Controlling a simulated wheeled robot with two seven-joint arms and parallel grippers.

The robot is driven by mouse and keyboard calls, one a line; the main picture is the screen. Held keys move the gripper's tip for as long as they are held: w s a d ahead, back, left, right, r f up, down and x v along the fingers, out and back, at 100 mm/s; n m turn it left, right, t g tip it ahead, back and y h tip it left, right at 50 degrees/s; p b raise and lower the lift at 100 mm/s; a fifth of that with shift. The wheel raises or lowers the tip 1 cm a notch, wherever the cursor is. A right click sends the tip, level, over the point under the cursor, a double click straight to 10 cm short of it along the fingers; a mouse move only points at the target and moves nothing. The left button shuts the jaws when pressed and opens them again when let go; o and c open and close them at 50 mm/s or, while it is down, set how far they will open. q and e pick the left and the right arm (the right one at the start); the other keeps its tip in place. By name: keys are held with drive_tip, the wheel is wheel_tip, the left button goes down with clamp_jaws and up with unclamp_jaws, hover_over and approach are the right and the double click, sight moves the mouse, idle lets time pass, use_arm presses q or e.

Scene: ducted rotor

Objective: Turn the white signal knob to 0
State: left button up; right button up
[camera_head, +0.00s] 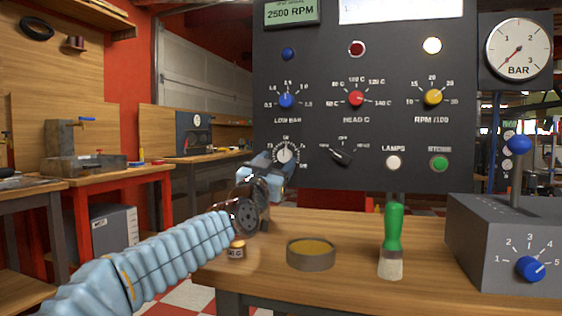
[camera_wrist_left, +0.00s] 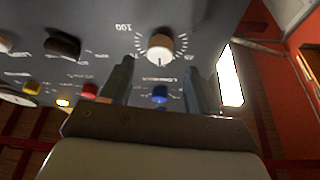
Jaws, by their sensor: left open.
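The white signal knob (camera_head: 285,153) is on the lower left of the dark control panel, with a numbered scale around it. My left gripper (camera_head: 271,165) is just in front of and slightly left of it in the head view, partly covering its surroundings. In the left wrist view the panel appears upside down, and the white knob (camera_wrist_left: 160,45) shows beyond the two separated fingers of my left gripper (camera_wrist_left: 160,68). The fingers are open and empty, not closed on the knob. Its dark mark seems to point roughly to the scale's top. My right gripper is not in view.
A black selector knob (camera_head: 341,156) is right of the white knob; blue (camera_head: 287,101), red (camera_head: 356,98) and yellow (camera_head: 433,97) knobs are above. On the workbench (camera_head: 350,225) stand a round tin (camera_head: 311,255), a green-handled brush (camera_head: 392,240) and a grey lever box (camera_head: 505,245).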

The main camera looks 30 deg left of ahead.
sight(283, 157)
use_arm(q)
drive_tip(key=shift+w+a, duration=0.2)
drive_tip(key=shift+w, duration=1.05)
drive_tip(key=shift+w+r, duration=0.25)
drive_tip(key=shift+w, duration=0.1)
drive_tip(key=shift+c, duration=0.4)
drive_tip(key=c, duration=1)
